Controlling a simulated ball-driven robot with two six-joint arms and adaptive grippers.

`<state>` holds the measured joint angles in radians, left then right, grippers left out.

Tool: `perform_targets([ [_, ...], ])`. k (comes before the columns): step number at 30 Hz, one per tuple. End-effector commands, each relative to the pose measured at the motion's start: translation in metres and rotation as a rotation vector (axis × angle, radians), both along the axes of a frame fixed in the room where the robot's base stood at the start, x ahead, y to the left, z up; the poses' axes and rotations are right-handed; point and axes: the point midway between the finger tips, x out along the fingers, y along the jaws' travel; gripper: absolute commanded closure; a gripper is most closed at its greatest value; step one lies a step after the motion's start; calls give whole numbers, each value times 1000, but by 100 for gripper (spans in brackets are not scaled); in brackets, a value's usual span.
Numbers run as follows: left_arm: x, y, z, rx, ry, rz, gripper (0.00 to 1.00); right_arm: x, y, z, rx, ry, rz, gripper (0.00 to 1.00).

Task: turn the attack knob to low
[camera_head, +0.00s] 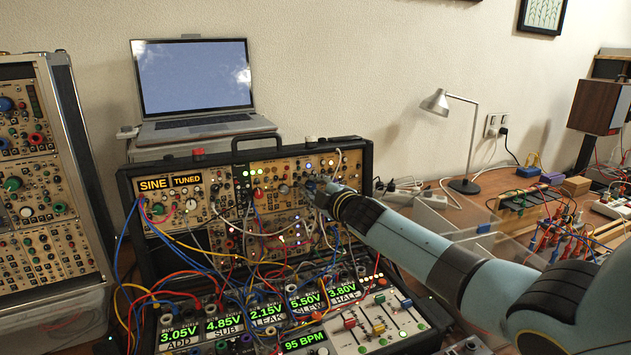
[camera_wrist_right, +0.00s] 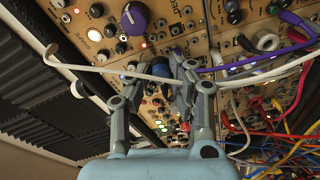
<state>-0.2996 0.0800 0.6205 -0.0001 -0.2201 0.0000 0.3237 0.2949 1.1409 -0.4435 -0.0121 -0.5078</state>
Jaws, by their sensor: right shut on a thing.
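My right gripper (camera_head: 313,186) reaches in from the right to the panel of the upright synth case (camera_head: 125,200). In the right wrist view my right gripper (camera_wrist_right: 162,72) has its two fingers closed around a small dark blue knob (camera_wrist_right: 160,66) on the beige panel (camera_wrist_right: 185,18). The knob's pointer and its label cannot be read, so I cannot tell which setting it stands at. A larger purple knob (camera_wrist_right: 135,18) sits beyond the fingers. My left gripper is in neither view.
A white cable (camera_wrist_right: 110,69) runs across the panel by the fingers. More patch cables (camera_wrist_right: 270,125) hang to the right. A lower panel with green number displays (camera_head: 265,313) lies in front. A laptop (camera_head: 195,85) stands behind, and a lamp (camera_head: 437,102) to the right.

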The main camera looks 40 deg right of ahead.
Motion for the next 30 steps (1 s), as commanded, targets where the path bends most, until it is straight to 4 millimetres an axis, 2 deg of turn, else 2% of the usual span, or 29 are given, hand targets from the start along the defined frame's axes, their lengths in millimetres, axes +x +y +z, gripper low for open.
perform_targets([
  [9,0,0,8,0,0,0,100,-1,1,-2,-97,28,10,100],
  [24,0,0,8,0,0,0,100,-1,0,-3,-113,33,12,100],
  [25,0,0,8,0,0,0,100,-1,1,-3,-113,33,12,77],
  [30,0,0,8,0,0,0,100,-1,0,-2,-113,32,12,57],
])
